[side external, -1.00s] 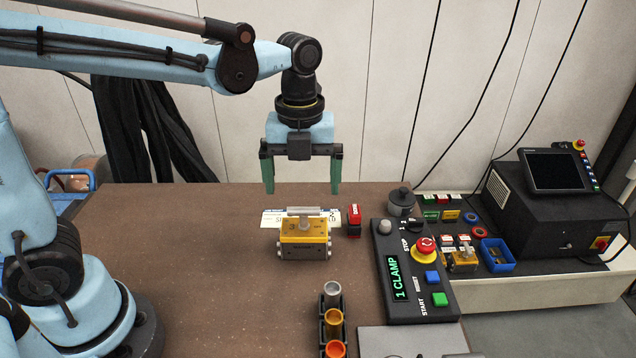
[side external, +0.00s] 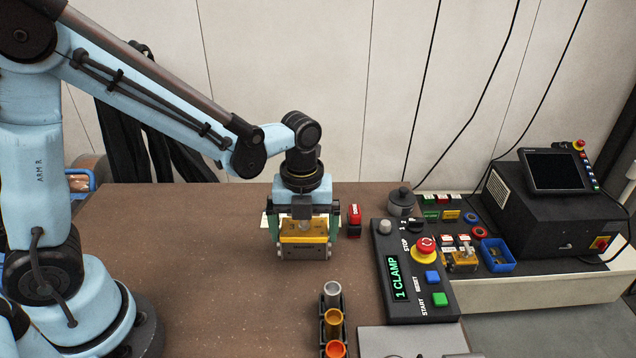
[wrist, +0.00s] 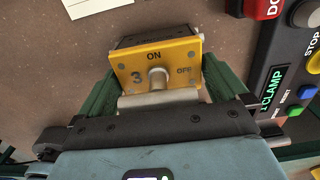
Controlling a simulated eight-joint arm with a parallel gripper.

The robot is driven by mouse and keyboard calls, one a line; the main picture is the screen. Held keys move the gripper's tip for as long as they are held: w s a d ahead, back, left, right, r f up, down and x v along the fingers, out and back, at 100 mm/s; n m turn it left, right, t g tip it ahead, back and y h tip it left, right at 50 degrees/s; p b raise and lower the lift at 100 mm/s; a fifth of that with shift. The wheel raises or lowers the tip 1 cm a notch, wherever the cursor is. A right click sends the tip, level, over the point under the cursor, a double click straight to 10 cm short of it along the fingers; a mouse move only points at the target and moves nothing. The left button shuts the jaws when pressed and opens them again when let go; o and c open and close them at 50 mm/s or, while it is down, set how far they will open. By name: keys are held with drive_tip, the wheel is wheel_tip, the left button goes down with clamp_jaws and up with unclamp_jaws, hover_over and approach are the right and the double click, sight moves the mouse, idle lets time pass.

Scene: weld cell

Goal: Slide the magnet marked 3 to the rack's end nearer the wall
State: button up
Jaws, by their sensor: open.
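The yellow magnet (side external: 304,249) with dark sides stands upright on the brown table, left of the control panel. In the wrist view its yellow face (wrist: 178,58) shows a 3, ON, OFF and a round grey knob. My gripper (side external: 304,234) is lowered over it, with one green finger on each side. The fingers look open around the magnet; whether either touches it I cannot tell. A narrow black rack (side external: 322,318) with three cups, grey, brass and orange, stands nearer the camera. Whether this is the task's rack I cannot tell.
A red block (side external: 354,221) stands just right of my gripper. The control panel (side external: 400,325), reading 1 CLAMP, lies farther right. A white card (wrist: 88,6) lies behind the magnet. The table (side external: 190,270) is clear on the left and towards the wall.

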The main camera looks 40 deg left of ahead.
drive_tip(key=shift+f, duration=0.45)
drive_tip(key=shift+c, duration=0.5)
drive_tip(key=c, duration=1.6)
drive_tip(key=shift+s+d, duration=0.35)
drive_tip(key=shift+d, duration=1.05)
drive_tip(key=shift+s+d, duration=0.4)
drive_tip(key=shift+d, duration=1.05)
drive_tip(key=shift+s+d, duration=0.35)
drive_tip(key=shift+d, duration=1.05)
drive_tip(key=o, duration=1.7)
